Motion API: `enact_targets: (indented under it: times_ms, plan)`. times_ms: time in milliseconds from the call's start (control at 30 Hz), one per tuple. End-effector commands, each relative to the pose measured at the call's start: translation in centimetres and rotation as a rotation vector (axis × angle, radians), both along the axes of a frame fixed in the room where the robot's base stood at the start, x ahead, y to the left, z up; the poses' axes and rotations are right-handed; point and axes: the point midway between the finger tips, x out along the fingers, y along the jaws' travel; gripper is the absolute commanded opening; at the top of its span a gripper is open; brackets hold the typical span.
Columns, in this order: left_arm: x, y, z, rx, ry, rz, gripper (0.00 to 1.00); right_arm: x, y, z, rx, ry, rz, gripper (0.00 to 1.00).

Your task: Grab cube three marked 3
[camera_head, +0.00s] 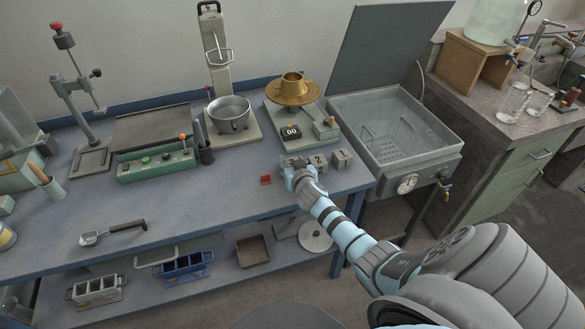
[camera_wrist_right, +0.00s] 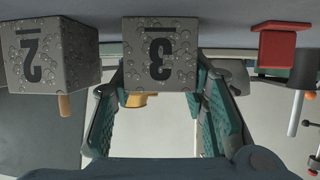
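The grey cube marked 3 (camera_wrist_right: 160,60) stands straight ahead in the right wrist view, where its mark appears upside down. In the head view it is mostly hidden by my right gripper (camera_head: 293,171). That gripper's two fingers also show in the right wrist view (camera_wrist_right: 160,85); they are spread, with their tips close to either side of the cube. I cannot tell whether they touch it. The cube marked 2 (camera_head: 318,163) stands beside it and also shows in the right wrist view (camera_wrist_right: 48,58). My left gripper is not in view.
Another grey cube (camera_head: 341,159) stands right of cube 2. The bench's front middle is clear.

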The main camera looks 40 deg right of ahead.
Motion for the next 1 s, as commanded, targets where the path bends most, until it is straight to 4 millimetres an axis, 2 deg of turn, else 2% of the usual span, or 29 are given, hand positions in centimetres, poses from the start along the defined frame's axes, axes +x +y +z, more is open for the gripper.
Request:
enact_targets:
  times_ms: [33,167,433,567,667,833,1000]
  plan:
    - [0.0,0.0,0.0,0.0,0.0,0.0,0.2,0.0,0.0,0.0,0.0,0.0,0.0,0.24]
    - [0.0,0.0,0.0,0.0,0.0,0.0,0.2,0.0,0.0,0.0,0.0,0.0,0.0,0.03]
    - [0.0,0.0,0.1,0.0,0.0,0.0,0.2,0.0,0.0,0.3,0.0,-0.002,0.001,0.03]
    - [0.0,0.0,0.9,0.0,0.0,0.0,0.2,0.0,0.0,1.6,0.0,-0.003,0.0,0.03]
    - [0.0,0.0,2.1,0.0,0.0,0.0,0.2,0.1,0.0,3.9,0.0,-0.004,0.001,0.03]
    - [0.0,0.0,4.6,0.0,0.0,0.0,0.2,0.1,0.0,10.1,-0.003,-0.006,0.003,0.03]
    - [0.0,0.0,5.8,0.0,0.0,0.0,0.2,0.1,0.0,16.1,-0.002,-0.007,0.002,0.03]
